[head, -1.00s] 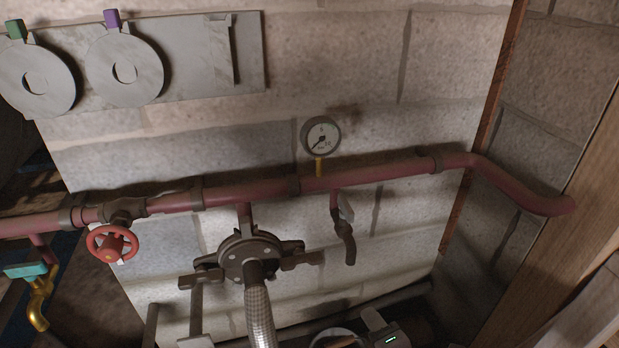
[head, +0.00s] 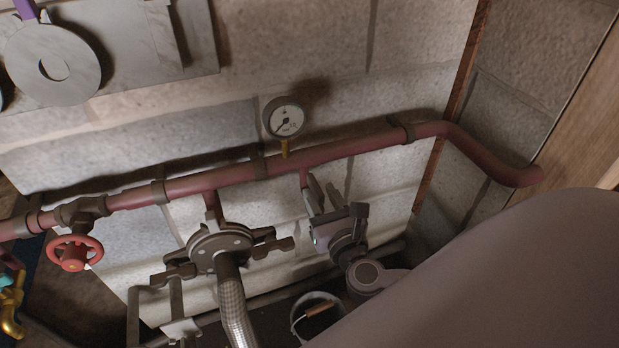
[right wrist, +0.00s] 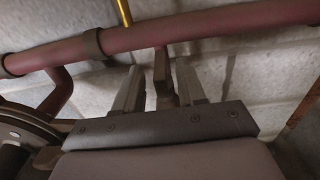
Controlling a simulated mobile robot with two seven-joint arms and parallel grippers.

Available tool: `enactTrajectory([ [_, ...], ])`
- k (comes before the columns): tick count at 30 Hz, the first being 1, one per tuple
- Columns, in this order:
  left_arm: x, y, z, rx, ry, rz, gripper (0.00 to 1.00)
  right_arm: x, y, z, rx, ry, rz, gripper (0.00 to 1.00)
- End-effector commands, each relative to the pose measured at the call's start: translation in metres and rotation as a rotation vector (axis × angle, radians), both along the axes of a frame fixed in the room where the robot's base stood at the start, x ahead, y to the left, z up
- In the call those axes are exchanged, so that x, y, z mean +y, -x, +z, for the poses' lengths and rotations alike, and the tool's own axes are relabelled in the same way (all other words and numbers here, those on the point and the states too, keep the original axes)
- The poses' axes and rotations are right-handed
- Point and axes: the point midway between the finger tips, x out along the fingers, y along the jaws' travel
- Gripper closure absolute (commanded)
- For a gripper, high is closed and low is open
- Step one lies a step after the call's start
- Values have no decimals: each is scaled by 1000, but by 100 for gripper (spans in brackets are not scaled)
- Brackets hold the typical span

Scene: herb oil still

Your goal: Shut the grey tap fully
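The grey tap (right wrist: 162,75) hangs under the dark red pipe (head: 220,176), to the right of the round flange. In the head view it is mostly hidden behind my right gripper (head: 322,196). The right wrist view shows my right gripper (right wrist: 157,88) with its two fingers apart, one on each side of the tap's upright lever. A narrow gap shows beside the lever, so the fingers do not look closed on it. The tap's lower part is hidden by the gripper body. My left gripper is not in view.
A pressure gauge (head: 284,116) stands on the pipe above the gripper. A flange (head: 220,243) with a braided hose (head: 233,300) and a red handwheel (head: 75,252) are to the left. A bucket (head: 318,312) stands below. A teal-handled brass tap (head: 12,300) is at far left.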

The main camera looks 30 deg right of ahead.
Motion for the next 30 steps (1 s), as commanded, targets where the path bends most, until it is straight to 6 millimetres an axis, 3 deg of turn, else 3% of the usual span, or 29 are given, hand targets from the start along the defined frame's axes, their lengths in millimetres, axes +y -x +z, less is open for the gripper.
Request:
enactTrajectory([
  [9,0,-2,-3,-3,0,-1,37,-10,-41,-1,0,-4,0,60],
  [21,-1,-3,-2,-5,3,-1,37,-12,-50,0,2,-6,0,60],
  [22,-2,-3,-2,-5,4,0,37,-12,-50,0,2,-6,0,63],
  [25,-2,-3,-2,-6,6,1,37,-12,-49,0,2,-6,0,96],
  [26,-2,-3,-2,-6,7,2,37,-12,-49,0,2,-6,0,100],
  [30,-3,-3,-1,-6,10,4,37,-12,-49,0,2,-6,0,100],
])
